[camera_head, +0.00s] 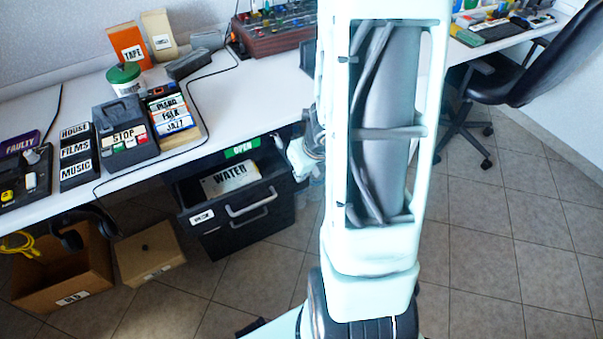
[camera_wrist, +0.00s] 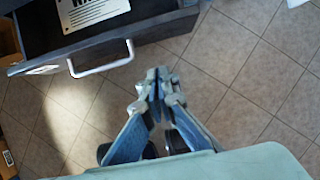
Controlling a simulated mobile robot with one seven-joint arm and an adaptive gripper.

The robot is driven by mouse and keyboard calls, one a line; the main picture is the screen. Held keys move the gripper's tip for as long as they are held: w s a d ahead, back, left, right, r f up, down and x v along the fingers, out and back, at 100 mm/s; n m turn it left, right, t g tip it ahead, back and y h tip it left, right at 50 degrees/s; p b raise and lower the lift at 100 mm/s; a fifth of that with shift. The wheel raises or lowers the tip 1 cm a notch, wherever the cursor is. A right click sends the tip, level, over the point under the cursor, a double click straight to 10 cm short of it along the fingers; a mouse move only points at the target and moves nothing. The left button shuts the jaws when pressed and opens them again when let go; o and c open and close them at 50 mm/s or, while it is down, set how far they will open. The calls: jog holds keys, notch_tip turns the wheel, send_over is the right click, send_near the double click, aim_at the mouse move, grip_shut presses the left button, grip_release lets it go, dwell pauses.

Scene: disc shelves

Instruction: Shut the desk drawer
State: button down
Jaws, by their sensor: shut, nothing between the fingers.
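The desk drawer (camera_head: 228,201) is black and stands pulled out under the white desk. It has a silver bar handle (camera_head: 254,201) and a white card marked WATER (camera_head: 231,178) lies inside. The drawer front (camera_wrist: 150,40) and its handle (camera_wrist: 103,61) also show at the upper left of the wrist view. My gripper (camera_wrist: 156,76) is shut and empty, just right of the handle and in front of the drawer front, apart from the handle. Whether it touches the drawer front I cannot tell. In the head view my arm hides most of the gripper.
A second handle shows lower on the black cabinet. An open cardboard box (camera_head: 64,283) and a smaller box (camera_head: 148,252) stand on the floor to the left. The desk top (camera_head: 237,98) above carries several items. A black chair (camera_head: 490,90) stands at right; tiled floor there is clear.

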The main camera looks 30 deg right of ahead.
aim_at(290, 173)
jog(key=shift+w+f+b, duration=1.35)
jog(key=shift+w+f, duration=2.15)
jog(key=shift+f, duration=0.1)
jog(key=shift+w, duration=0.1)
